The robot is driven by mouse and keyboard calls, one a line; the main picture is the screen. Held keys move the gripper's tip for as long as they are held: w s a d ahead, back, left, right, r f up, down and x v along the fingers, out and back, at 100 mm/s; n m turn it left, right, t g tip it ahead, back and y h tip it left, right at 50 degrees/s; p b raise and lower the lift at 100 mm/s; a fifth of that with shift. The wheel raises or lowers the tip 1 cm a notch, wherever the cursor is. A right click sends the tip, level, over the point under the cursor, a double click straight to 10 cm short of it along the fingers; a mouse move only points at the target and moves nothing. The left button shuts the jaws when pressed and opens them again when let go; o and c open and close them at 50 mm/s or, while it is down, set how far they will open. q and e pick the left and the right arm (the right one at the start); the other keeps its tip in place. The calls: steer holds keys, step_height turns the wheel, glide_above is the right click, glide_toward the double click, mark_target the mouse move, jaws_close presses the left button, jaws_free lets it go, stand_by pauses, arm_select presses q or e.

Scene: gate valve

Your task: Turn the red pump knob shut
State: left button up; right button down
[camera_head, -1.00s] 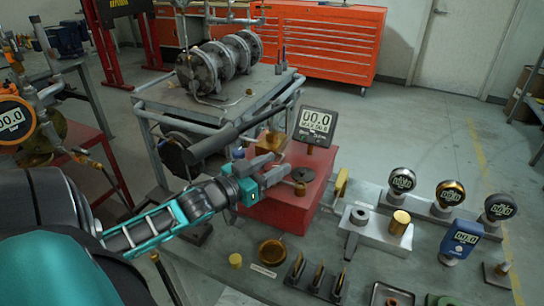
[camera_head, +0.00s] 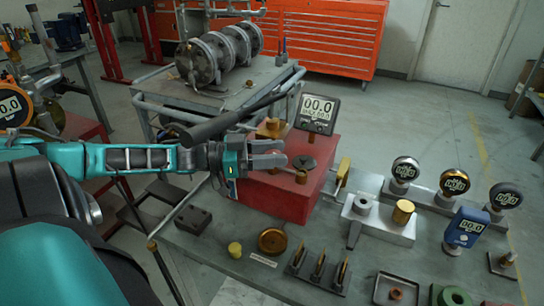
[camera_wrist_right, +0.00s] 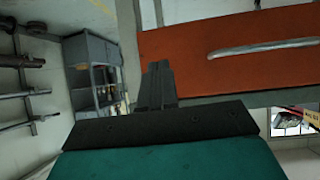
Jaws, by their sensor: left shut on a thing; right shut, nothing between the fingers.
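The red pump block (camera_head: 290,195) stands on the grey bench, with a dark round disc (camera_head: 304,162) and brass fittings on top. My left gripper (camera_head: 272,155) is level at the block's upper left, its fingers pointing right. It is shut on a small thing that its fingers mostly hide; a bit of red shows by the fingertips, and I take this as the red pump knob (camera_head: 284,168). My right gripper (camera_wrist_right: 157,85) is shut and empty in the right wrist view. It is away from the pump, facing an orange cabinet front.
A long dark bar (camera_head: 230,122) passes just above my left gripper. Several gauges, a brass cylinder (camera_head: 403,211) and a blue meter (camera_head: 464,231) stand to the right. A brass dish (camera_head: 272,241) lies in front.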

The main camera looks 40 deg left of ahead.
stand_by(0.4)
arm_select(q)
steer(key=o, duration=1)
steer(key=shift+w+d, duration=0.1)
steer(key=shift+c, duration=0.2)
steer(key=p+v, duration=0.5)
steer(key=v, duration=0.8)
